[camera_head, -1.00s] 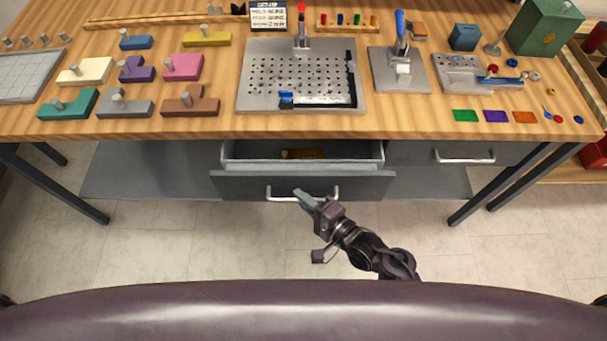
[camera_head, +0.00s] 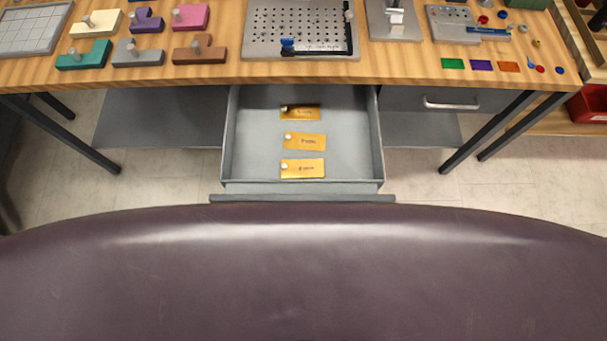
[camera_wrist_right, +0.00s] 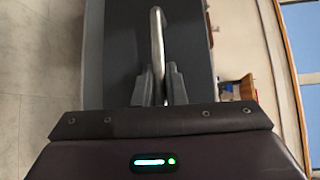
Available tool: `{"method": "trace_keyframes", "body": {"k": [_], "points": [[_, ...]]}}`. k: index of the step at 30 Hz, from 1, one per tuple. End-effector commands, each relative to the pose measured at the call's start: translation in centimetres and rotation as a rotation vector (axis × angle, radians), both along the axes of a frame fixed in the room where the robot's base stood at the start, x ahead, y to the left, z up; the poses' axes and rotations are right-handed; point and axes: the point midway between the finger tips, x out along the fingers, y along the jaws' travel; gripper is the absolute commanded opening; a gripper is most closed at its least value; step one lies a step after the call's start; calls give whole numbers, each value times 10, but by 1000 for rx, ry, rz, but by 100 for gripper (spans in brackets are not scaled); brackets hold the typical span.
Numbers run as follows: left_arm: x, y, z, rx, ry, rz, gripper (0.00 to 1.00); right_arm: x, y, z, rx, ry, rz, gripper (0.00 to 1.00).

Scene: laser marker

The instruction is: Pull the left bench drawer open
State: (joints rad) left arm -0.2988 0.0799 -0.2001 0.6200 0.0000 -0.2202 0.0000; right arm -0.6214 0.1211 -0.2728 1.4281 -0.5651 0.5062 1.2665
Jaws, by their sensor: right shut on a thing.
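The left bench drawer (camera_head: 231,150) stands well out from under the bench in the head view. Three yellow tags (camera_head: 304,142) lie in a row on its floor. Its handle is hidden in the head view behind my own body. In the right wrist view the handle (camera_wrist_right: 157,35) is a metal bar in front of the dark drawer front (camera_wrist_right: 190,40). My right gripper (camera_wrist_right: 160,83) is shut on the handle, with one finger on each side of the bar. My left gripper is in neither view.
The right drawer is shut, with its handle (camera_head: 452,103) facing out. The wooden bench top (camera_head: 215,72) holds coloured blocks, a perforated metal plate (camera_head: 296,28) and small coloured tiles. Dark bench legs (camera_head: 62,135) stand on both sides. A red bin (camera_head: 588,103) is at the right.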

Motion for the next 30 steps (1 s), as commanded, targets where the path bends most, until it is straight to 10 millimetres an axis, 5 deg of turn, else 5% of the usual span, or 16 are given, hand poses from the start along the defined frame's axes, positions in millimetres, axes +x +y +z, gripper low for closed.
{"method": "trace_keyframes", "body": {"k": [16,17,21,30], "points": [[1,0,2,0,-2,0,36,-10,0,-1,0,2,2,0],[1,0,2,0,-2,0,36,-10,0,-1,0,2,2,15],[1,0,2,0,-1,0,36,-9,0,-1,0,2,1,32],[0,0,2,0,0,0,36,-11,-2,-1,0,1,0,32]]}}
